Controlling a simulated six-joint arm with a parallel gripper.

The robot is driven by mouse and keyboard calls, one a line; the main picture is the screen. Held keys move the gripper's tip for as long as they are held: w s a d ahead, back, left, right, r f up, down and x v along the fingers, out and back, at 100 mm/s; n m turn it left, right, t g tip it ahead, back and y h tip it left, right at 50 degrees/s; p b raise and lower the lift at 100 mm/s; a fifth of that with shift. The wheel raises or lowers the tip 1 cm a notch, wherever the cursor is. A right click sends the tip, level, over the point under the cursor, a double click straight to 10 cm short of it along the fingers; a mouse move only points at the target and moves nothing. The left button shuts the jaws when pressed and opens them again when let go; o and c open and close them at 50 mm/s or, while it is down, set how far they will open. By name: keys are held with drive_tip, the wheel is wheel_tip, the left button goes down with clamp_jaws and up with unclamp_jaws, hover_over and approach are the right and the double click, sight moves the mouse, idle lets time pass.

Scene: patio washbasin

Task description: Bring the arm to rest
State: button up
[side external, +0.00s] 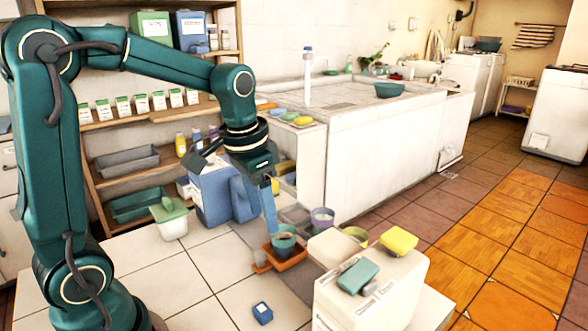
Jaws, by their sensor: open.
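My teal arm reaches from the left over the white tiled worktop (190,277). My gripper (270,215) points down at the middle of the view. It is open. Its fingertips are just above or beside a teal cup (284,243) in an orange tray (291,264); I cannot tell whether they touch it. I see nothing held, though the far finger is partly hidden.
A blue container (213,197) stands left of my gripper, with a green-lidded tub (172,222) nearby. The left worktop is clear.

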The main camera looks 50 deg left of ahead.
drive_tip(key=s+d+r+t, duration=0.1)
drive_tip(key=s+d, duration=0.2)
drive_tip(key=s, duration=0.2)
drive_tip(key=s+d+r+n+t, duration=0.1)
drive_tip(key=s+d+t, duration=0.1)
drive_tip(key=s, duration=0.3)
drive_tip(key=shift+s+d, duration=0.4)
drive_tip(key=shift+d, duration=0.05)
